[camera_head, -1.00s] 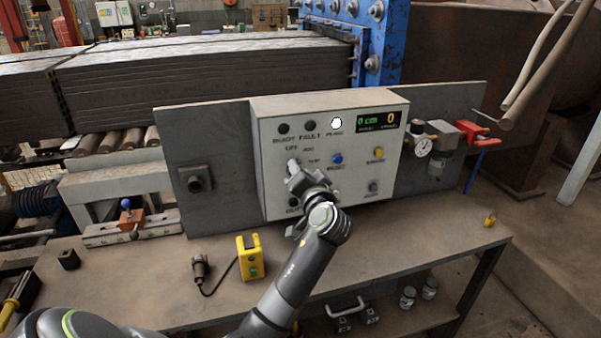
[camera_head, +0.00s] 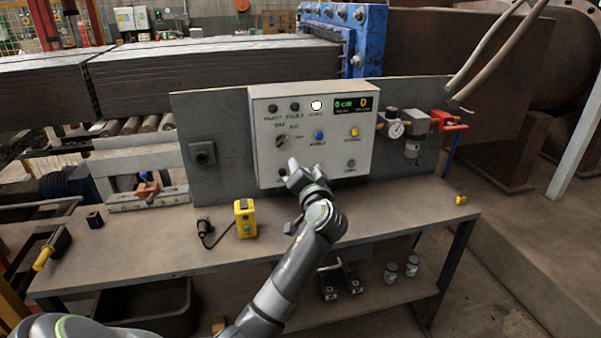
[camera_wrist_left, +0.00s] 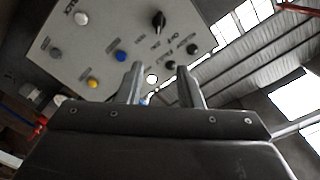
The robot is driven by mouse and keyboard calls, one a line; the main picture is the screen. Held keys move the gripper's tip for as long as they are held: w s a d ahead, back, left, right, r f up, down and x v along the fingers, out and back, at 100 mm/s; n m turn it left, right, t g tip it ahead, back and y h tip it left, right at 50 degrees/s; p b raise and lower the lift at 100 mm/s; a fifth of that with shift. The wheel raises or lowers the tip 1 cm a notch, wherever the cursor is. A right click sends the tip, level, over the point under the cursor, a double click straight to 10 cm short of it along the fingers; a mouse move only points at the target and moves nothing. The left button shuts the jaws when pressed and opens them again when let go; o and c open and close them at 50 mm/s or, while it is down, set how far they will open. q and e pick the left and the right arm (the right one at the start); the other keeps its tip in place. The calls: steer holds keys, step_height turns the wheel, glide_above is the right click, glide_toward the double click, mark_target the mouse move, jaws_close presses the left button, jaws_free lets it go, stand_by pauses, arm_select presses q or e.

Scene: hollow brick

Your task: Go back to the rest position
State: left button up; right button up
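My left gripper (camera_head: 293,168) is in front of the lower left part of the grey control box (camera_head: 375,150) in the head view. In the left wrist view my gripper (camera_wrist_left: 160,75) has its two fingers apart, with nothing held between them. The box face shows a black selector knob (camera_head: 282,140), a blue button (camera_head: 319,136), a yellow button (camera_head: 354,132) and a lit white lamp (camera_head: 316,105). The knob also shows in the left wrist view (camera_wrist_left: 159,21). My right gripper is in neither view.
A workbench (camera_head: 380,215) runs below the box. On it stand a yellow pendant (camera_head: 245,218) with a black plug (camera_head: 203,227). A pressure gauge (camera_head: 395,129) and red valve handle (camera_head: 449,126) are right of the box. Two jars stand on the lower shelf.

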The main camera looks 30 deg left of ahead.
arm_select(q)
steer(key=shift+a+f, duration=0.1)
steer(key=shift+f, duration=0.1)
stand_by(0.4)
step_height(320, 180, down, 23)
steer(key=m+g+h, duration=0.2)
steer(key=m+h, duration=0.1)
steer(key=h, duration=0.2)
steer(key=s+d+f+g+h, duration=0.1)
steer(key=s+f+g+h, duration=0.1)
steer(key=s+f, duration=0.7)
steer(key=s+d+f+g+h, duration=0.1)
steer(key=s+f, duration=0.3)
steer(key=f, duration=0.9)
steer(key=s+d+f+g+h, duration=0.1)
steer(key=s+f+g, duration=0.1)
steer(key=s+f, duration=0.7)
steer(key=s+d+f+g+h, duration=0.1)
steer(key=s+f+g+h, duration=0.1)
steer(key=s+f, duration=0.65)
steer(key=s+d+f+n+g, duration=0.1)
steer(key=s+f, duration=0.1)
steer(key=s, duration=1.1)
steer(key=s+d+f+n+g+h, duration=0.1)
steer(key=s+d+f+n, duration=0.1)
steer(key=s, duration=1)
steer(key=shift+s+f, duration=0.2)
steer(key=shift+s, duration=0.2)
